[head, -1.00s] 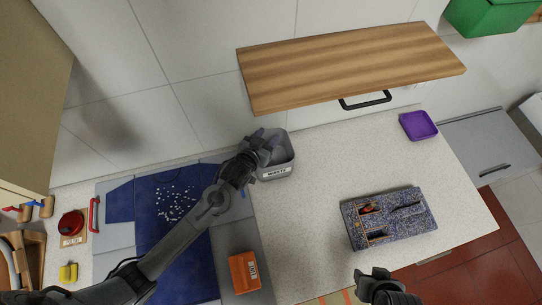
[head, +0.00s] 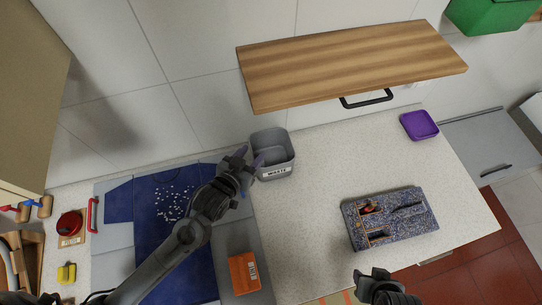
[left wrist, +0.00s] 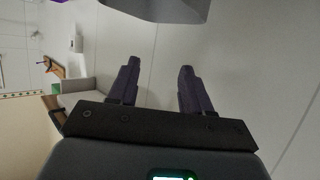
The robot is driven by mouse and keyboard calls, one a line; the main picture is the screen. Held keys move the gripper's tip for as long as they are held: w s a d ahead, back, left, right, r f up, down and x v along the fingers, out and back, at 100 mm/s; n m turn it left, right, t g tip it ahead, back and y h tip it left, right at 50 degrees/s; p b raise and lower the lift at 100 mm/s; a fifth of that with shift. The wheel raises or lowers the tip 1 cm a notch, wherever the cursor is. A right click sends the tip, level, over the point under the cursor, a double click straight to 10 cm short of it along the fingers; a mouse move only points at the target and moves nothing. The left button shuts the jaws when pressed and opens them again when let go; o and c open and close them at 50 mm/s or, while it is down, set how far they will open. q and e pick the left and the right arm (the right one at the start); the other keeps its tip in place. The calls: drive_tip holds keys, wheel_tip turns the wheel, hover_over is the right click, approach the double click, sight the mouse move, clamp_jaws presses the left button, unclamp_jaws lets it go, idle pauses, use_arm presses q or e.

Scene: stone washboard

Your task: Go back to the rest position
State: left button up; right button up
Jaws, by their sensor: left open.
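My left gripper (head: 248,158) is open at the left side of the grey waste bin (head: 281,170) in the head view. Its two dark fingers (left wrist: 155,82) are spread apart with nothing between them in the left wrist view. A grey edge, likely the bin, shows at the top of that view. My right gripper (head: 372,277) is at the bottom of the head view, in front of the stone washboard (head: 425,222). Its fingertips are too small and dark to tell their state.
A blue cloth (head: 150,225) with white bits lies under my left arm. An orange box (head: 243,272) is near the front. A wooden shelf (head: 350,62) overhangs the counter. A purple tray (head: 419,125) is at the back right. The counter between bin and washboard is clear.

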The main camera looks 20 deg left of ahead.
idle(0.3)
use_arm(q)
drive_tip(key=s+a+f+g, duration=0.1)
drive_tip(key=s+f+g, duration=0.15)
drive_tip(key=s, duration=0.35)
drive_tip(key=s+a+f+g+y, duration=0.1)
drive_tip(key=s+g, duration=0.3)
drive_tip(key=s, duration=0.3)
drive_tip(key=s+a+f+g, duration=0.1)
drive_tip(key=s+a+g, duration=0.15)
drive_tip(key=s, duration=0.35)
wheel_tip(320, 180, up, 12)
drive_tip(key=p, duration=1.3)
drive_tip(key=shift+s+d+r+m+g, duration=0.25)
drive_tip(key=shift+s+d+m+g, duration=0.05)
drive_tip(key=shift+s+d+g, duration=0.1)
